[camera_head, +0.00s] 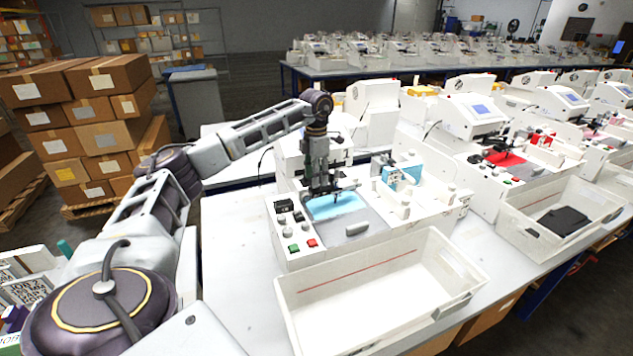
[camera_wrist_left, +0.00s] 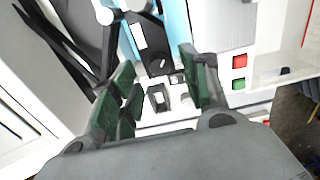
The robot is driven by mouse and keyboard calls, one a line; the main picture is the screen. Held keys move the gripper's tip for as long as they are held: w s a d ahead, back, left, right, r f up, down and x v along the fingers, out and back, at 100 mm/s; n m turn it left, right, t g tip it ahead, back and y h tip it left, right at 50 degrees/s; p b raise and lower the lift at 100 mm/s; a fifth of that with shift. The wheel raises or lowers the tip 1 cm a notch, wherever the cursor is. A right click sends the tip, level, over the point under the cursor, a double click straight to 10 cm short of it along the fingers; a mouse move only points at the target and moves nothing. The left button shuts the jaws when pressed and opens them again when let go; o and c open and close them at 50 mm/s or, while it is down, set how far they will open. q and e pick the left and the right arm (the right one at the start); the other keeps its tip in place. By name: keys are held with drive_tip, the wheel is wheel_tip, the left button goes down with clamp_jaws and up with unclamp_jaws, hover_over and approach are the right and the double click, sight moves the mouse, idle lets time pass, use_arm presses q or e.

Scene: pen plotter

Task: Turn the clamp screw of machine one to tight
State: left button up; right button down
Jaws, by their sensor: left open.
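The nearest white plotter machine (camera_head: 378,238), which I take as machine one, stands on the table with a light blue sheet (camera_head: 348,207) on its bed. My left gripper (camera_head: 322,190) points down over the left part of this bed, at the pen carriage. In the left wrist view the fingers of my left gripper (camera_wrist_left: 156,57) are spread apart. Between the fingertips shows a black carriage block (camera_wrist_left: 153,62) with a small round knob-like part, possibly the clamp screw. I cannot tell whether the fingers touch it, nor how far it is turned. My right gripper is not in view.
A white bin (camera_head: 375,290) with a red line stands in front of the machine. Green (camera_head: 293,248) and red (camera_head: 312,243) buttons sit on its front panel. A second machine (camera_head: 520,170) with a red sheet stands to the right. Stacked cardboard boxes (camera_head: 85,110) are at the left.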

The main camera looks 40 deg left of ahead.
use_arm(q)
drive_tip(key=shift+f, duration=1.4)
drive_tip(key=shift+c, duration=0.2)
clamp_jaws()
